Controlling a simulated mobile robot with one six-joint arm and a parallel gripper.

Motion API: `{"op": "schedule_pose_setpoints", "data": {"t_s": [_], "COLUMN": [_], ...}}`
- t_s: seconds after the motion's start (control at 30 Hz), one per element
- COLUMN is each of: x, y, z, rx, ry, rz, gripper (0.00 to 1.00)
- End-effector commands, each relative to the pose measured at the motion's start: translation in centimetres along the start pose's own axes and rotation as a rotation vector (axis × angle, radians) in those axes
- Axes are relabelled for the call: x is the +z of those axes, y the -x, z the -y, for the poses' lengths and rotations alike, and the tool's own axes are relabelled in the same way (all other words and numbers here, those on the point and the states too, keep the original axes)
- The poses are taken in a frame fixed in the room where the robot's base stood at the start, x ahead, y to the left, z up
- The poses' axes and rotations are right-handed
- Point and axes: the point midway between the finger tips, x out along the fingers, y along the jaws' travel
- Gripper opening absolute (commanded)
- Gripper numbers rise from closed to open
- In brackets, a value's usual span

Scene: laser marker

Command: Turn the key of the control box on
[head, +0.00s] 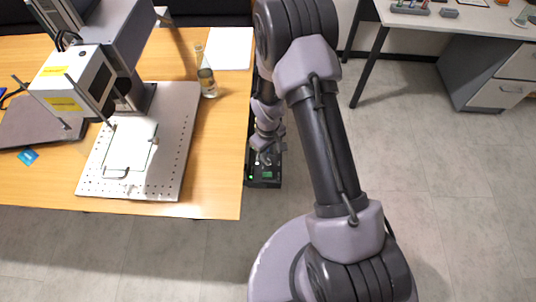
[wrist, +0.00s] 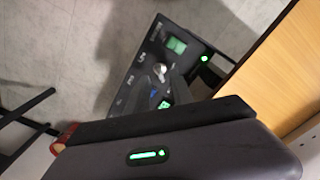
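The control box (head: 264,180) is a black box low beside the right edge of the wooden table. In the wrist view its dark panel (wrist: 132,78) carries a green lit square (wrist: 177,45), a green lamp (wrist: 204,58) and a small silvery part (wrist: 160,70) that looks like the key switch. My gripper (head: 267,158) is over the box in the head view. In the wrist view its grey finger parts reach over the panel close to the silvery part. Whether they touch it, and how far apart the fingertips are, I cannot tell. My gripper's housing hides the lower panel.
The wooden table (head: 222,150) holds the laser marker (head: 85,82), its perforated metal plate (head: 178,150), a glass bottle (head: 207,83) and white paper (head: 229,48). The table edge (wrist: 262,55) is close on the right in the wrist view. The floor (head: 440,190) at right is clear.

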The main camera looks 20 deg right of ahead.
Motion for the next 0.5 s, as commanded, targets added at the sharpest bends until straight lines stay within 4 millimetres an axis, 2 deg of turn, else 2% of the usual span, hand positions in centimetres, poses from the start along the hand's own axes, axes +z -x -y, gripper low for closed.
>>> {"op": "schedule_pose_setpoints", "data": {"t_s": [0.03, 0.1, 0.3, 0.4, 0.5], "x": [-0.1, -0.1, -0.1, 0.0, 0.0], "y": [2.1, 4.6, 10.9, 13.0, 14.3], "z": [0.0, -0.1, 0.0, 0.0, 0.0], "rx": [0.001, 0.002, 0.002, 0.001, 0.001], "ry": [0.000, 0.000, 0.000, 0.001, 0.001], "rz": [-0.003, -0.004, -0.004, -0.002, -0.001], "gripper": [0.28, 0.28, 0.28, 0.28, 0.28]}}
